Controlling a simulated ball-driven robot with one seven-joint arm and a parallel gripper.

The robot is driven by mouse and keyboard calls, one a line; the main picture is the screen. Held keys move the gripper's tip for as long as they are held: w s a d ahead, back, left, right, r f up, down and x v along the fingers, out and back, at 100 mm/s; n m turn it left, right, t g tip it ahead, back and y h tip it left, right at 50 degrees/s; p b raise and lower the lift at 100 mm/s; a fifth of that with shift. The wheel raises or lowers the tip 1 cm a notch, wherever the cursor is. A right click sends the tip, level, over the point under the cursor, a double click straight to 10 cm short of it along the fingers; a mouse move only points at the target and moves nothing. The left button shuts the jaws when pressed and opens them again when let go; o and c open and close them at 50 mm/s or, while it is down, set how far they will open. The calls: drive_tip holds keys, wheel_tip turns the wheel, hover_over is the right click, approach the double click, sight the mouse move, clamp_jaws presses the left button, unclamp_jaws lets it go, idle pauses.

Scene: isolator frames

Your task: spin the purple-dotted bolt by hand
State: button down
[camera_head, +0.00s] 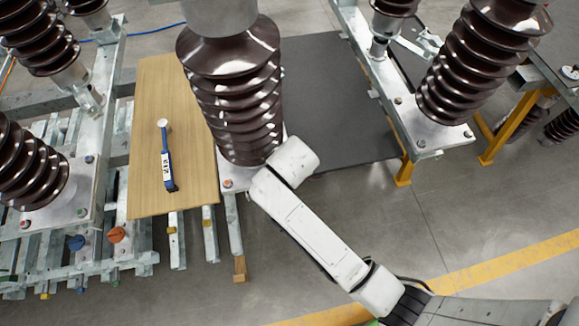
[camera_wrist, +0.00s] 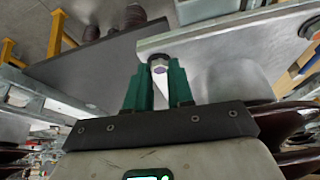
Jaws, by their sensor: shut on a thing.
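In the wrist view the purple-dotted bolt (camera_wrist: 160,70) sits at the edge of a pale metal plate (camera_wrist: 215,32), between the tips of my two green fingers. My gripper (camera_wrist: 159,76) is shut on it, with a finger on each side. In the head view my white arm reaches to the right side of the base of the central brown insulator (camera_head: 235,105). My fingers and the purple-dotted bolt are hidden there behind the arm and the insulator.
A wooden board (camera_head: 150,95) carries a blue-handled tool (camera_head: 167,165) left of the insulator. A red-dotted bolt (camera_head: 228,184) shows at the near corner of the base plate. A dark grey panel (camera_head: 345,120) lies to the right. More brown insulators (camera_head: 480,55) stand on both sides.

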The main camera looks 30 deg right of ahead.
drive_tip(key=c, duration=1)
unclamp_jaws()
drive_tip(key=b+v, duration=0.1)
drive_tip(key=v, duration=0.9)
drive_tip(key=shift+s+a+r, duration=0.15)
drive_tip(key=shift+s+r, duration=0.05)
drive_tip(key=shift+r, duration=0.15)
drive_tip(key=shift+f, duration=0.1)
